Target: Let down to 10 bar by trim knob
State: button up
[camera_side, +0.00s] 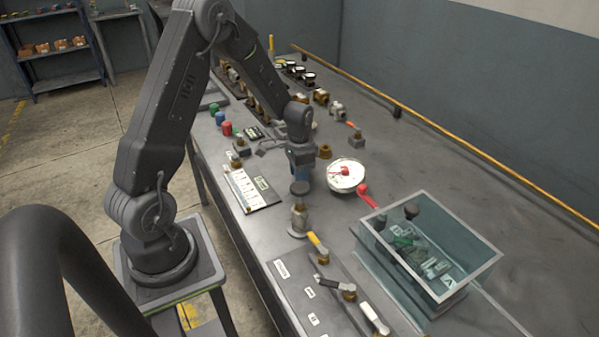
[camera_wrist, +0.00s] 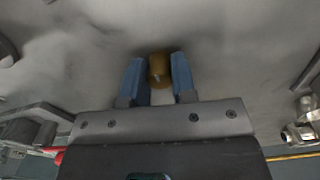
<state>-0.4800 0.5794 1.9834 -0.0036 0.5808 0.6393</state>
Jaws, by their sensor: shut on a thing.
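A brass-coloured knob (camera_wrist: 159,67) sits between the two blue fingers of my gripper (camera_wrist: 160,80) in the wrist view. My gripper is shut on it. A red-handled part (camera_side: 368,197) is beside the gauge.
A clear-walled tank (camera_side: 476,267) stands at the right front of the bench. Lever valves (camera_side: 349,291) line the near edge. A printed card (camera_side: 252,190) lies left of my gripper. Several fittings and small gauges crowd the back. The right rear bench is mostly clear.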

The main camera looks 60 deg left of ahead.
jog(key=shift+n, duration=1)
jog(key=o, duration=0.9)
jog(key=shift+o, duration=0.2)
notch_tip(320, 180, up, 14)
jog(key=shift+f, duration=0.1)
